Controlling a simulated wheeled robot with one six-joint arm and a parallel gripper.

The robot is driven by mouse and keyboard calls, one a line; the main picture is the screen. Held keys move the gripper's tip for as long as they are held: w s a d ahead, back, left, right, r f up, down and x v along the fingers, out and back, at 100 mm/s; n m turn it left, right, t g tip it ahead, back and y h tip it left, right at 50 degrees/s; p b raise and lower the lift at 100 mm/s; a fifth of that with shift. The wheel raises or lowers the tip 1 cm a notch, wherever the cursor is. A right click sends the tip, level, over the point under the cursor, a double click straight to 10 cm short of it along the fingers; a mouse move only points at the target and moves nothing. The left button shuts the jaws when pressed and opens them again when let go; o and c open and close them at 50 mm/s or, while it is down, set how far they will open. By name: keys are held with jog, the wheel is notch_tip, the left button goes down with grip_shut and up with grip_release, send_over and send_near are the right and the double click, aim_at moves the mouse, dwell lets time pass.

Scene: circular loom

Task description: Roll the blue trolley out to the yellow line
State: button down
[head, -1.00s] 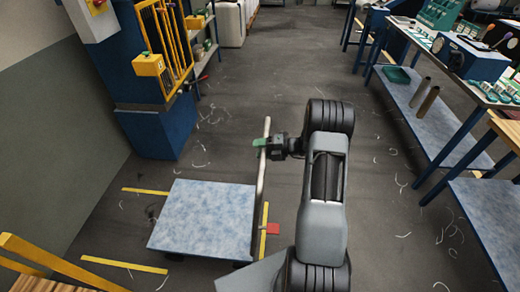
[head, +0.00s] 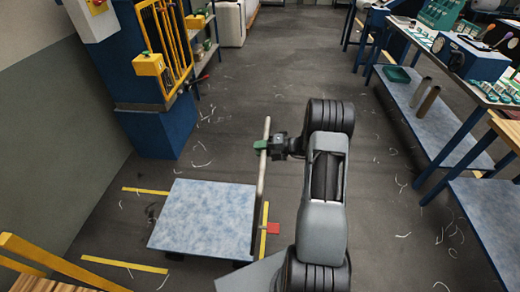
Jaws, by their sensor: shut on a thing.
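The blue trolley (head: 205,217) has a flat, mottled pale blue deck low over the floor. Its light handle bar (head: 261,172) rises at the deck's right edge. My gripper (head: 262,146) is shut on the upper part of that handle, and the deck is empty. Yellow floor lines show at the back left (head: 146,190), at the front left (head: 124,264) and just right of the deck (head: 264,232). A red patch (head: 273,229) lies beside the right line. My arm covers the floor right of the handle.
A blue machine (head: 159,132) with a yellow guard (head: 174,48) stands behind the trolley on the left. Blue-legged benches (head: 440,131) line the right side. A wooden piece with a yellow rail (head: 50,262) is at the front left. The middle aisle (head: 275,60) is clear apart from thin scraps.

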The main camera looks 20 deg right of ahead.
jog(key=shift+r+p+x, duration=0.1)
jog(key=shift+p+x, duration=0.15)
jog(key=shift+x, duration=0.35)
jog(key=shift+r+p+x, duration=0.15)
jog(key=shift+p+x, duration=0.05)
jog(key=shift+x, duration=0.4)
jog(key=c, duration=1.1)
grip_release()
jog(key=shift+d, duration=0.3)
jog(key=shift+o, duration=1.1)
jog(key=shift+a, duration=0.1)
jog(key=b+v, duration=0.2)
jog(key=v, duration=1.2)
